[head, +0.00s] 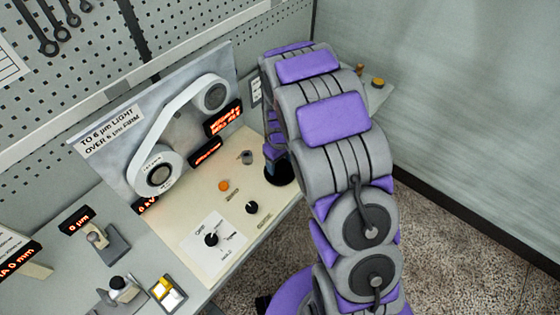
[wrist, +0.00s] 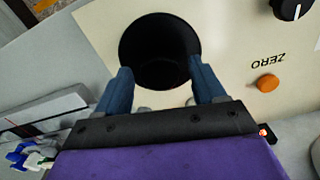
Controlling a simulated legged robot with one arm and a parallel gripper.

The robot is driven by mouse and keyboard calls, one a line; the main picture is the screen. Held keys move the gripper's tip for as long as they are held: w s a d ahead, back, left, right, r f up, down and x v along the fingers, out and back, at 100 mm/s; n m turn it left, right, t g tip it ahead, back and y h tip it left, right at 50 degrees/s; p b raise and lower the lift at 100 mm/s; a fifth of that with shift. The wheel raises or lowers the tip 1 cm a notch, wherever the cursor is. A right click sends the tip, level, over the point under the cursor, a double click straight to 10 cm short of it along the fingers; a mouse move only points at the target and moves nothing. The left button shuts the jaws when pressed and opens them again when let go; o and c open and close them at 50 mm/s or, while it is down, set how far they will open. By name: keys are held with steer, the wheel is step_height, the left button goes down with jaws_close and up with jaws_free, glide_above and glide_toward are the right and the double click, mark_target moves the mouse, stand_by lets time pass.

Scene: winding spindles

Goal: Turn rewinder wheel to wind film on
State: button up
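A grey sloped panel in the head view carries two reels joined by a pale film band: an upper reel (head: 213,96) and a lower reel (head: 158,176). I cannot tell which part is the rewinder wheel. A black round thing (head: 280,173) sits at the right of the cream console, below my gripper (head: 271,146). My arm hides part of the console's right side.
The cream console (head: 190,220) bears an orange button (head: 224,186), a black knob (head: 252,208), a dial (head: 211,240) and a small grey knob (head: 247,157). Red displays (head: 223,118) glow on the panel. Small instruments (head: 120,291) stand at the left front. Speckled floor is open at right.

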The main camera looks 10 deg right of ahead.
steer(key=c, duration=1)
steer(key=shift+o, duration=0.2)
steer(key=shift+m+p, duration=0.3)
steer(key=shift+m, duration=0.1)
steer(key=m+p, duration=0.2)
steer(key=m, duration=0.1)
steer(key=shift+r+m, duration=0.1)
steer(key=shift+m, duration=0.3)
steer(key=m+p, duration=0.2)
steer(key=m, duration=0.3)
steer(key=m+p, duration=0.2)
steer(key=m, duration=0.3)
steer(key=shift+m+p, duration=0.4)
steer(key=m+p, duration=0.1)
steer(key=m, duration=0.3)
steer(key=shift+w+a+m+p, duration=0.1)
steer(key=shift+m+p, duration=0.2)
